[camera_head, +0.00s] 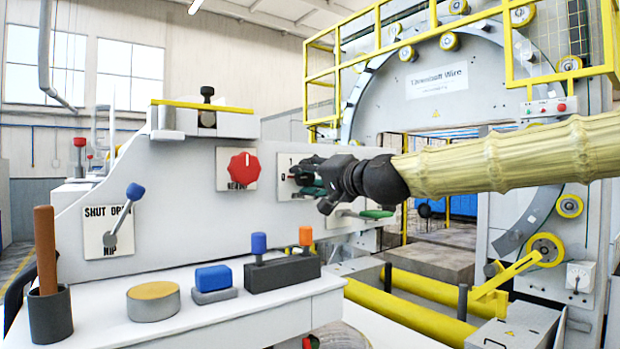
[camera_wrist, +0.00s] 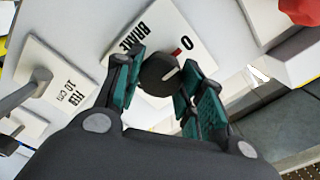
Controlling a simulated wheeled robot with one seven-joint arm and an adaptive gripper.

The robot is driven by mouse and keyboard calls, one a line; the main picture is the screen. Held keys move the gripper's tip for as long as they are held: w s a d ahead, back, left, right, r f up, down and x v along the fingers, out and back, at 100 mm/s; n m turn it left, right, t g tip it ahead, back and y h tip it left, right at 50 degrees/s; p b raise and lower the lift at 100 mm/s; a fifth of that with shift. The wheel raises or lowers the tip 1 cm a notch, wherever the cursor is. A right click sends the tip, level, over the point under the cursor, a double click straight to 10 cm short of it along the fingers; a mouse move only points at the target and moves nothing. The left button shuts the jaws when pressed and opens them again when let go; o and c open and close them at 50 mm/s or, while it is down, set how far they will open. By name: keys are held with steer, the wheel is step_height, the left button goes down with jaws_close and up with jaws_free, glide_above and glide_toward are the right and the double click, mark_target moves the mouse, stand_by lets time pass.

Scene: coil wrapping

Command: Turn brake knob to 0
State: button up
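My gripper (camera_wrist: 160,78) reaches around the knob, one green-padded finger on each side. The fingers look parted, close to the knob's sides; whether they touch it is unclear.
A red knob (camera_head: 243,168) is on the panel left of my gripper, and a blue-tipped lever (camera_head: 134,192) farther left. A plate marked "FEED" (camera_wrist: 65,85) is beside the brake plate. A shelf (camera_head: 215,318) below bears several small objects. Yellow rollers (camera_head: 410,312) lie lower right.

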steer(key=o, duration=0.4)
steer(key=shift+c, duration=0.2)
steer(key=v, duration=1.2)
steer(key=shift+d, duration=0.15)
